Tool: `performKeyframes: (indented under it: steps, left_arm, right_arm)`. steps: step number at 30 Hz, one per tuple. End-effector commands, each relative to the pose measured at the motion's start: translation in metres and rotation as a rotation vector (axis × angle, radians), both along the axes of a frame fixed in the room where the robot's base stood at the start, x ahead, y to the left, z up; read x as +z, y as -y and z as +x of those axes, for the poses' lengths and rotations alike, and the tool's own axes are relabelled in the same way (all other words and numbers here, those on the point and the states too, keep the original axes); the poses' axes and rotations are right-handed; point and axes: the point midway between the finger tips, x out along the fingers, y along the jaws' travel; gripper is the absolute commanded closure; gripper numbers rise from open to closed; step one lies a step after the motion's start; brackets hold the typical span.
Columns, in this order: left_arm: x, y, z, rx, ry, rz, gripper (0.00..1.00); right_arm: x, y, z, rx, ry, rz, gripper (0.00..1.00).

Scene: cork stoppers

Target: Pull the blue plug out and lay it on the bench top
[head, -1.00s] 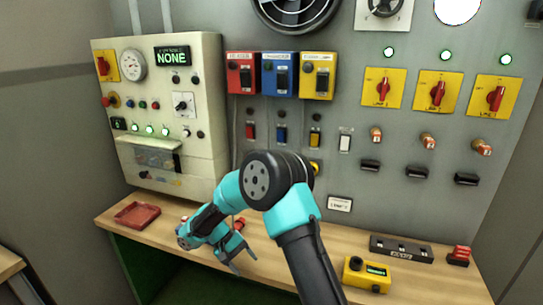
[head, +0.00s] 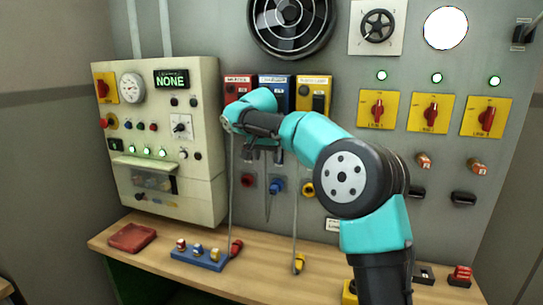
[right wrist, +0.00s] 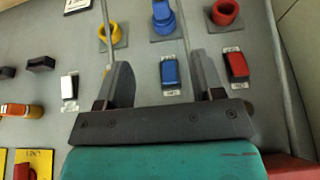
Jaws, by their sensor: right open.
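The blue plug (head: 277,187) sits in the middle socket on the wall panel, below the blue box (head: 277,93). It also shows at the top of the right wrist view (right wrist: 163,16), beyond the fingertips. My right gripper (head: 264,155) is open and empty, just above the plug in the head view. In the right wrist view its fingers (right wrist: 161,62) stand apart, with the blue switch (right wrist: 170,72) showing between them. The bench top (head: 265,272) is wooden and lies below the panel. My left gripper is not in view.
Red (head: 248,181) and yellow (head: 307,189) sockets flank the plug. Cords hang nearby, with a red plug (head: 236,248) and yellow plug (head: 299,263) on the bench. A blue rack (head: 200,260) and red tray (head: 132,237) stand left. Bare wood shows between the rack and yellow plug.

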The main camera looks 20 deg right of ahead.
Motion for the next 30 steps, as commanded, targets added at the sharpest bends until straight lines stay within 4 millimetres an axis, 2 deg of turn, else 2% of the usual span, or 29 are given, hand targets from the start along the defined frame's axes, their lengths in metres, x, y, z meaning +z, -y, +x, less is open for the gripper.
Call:
performKeyframes:
  steps: [14, 20, 30]
  left_arm:
    - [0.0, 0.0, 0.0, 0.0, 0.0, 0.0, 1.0]
    - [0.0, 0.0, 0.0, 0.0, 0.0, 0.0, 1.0]
    - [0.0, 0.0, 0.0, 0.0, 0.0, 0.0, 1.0]
  right_arm:
    - [-0.006, 0.002, 0.002, 0.0, -0.001, -0.001, 0.38]
    - [-0.027, 0.007, 0.008, -0.001, -0.003, -0.001, 0.38]
    - [-0.075, 0.021, 0.022, 0.001, -0.003, -0.001, 0.38]
